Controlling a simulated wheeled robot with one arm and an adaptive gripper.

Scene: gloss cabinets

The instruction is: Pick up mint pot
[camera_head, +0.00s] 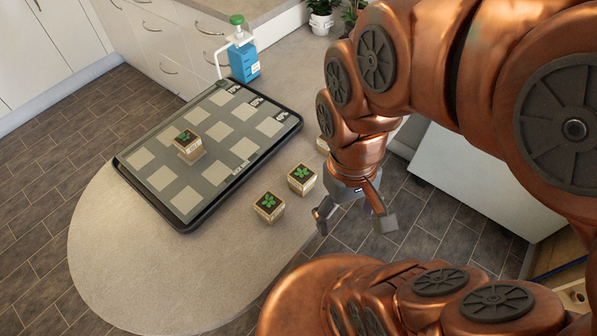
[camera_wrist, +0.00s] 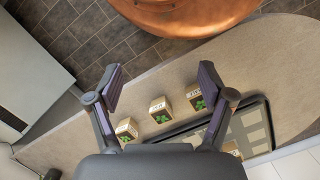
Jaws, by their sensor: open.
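Several small wooden cube pots with green plants are in view; their labels are too small to read, so I cannot tell which is mint. In the head view one pot (camera_head: 269,206) and another pot (camera_head: 302,180) stand on the counter beside the black tray. A third (camera_head: 322,146) is mostly hidden behind my arm. One more pot (camera_head: 190,148) stands on the tray (camera_head: 215,208). The wrist view shows a row of three pots, left (camera_wrist: 126,130), middle (camera_wrist: 160,110) and right (camera_wrist: 197,98). My gripper (camera_head: 354,216) is open and empty, right of the pots, apart from them.
The tray has several pale squares, mostly bare. A blue bottle with a green cap (camera_head: 243,62) stands behind it. Potted plants (camera_head: 321,16) are at the back. The rounded counter end (camera_head: 140,270) is clear; dark floor lies beyond its edge.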

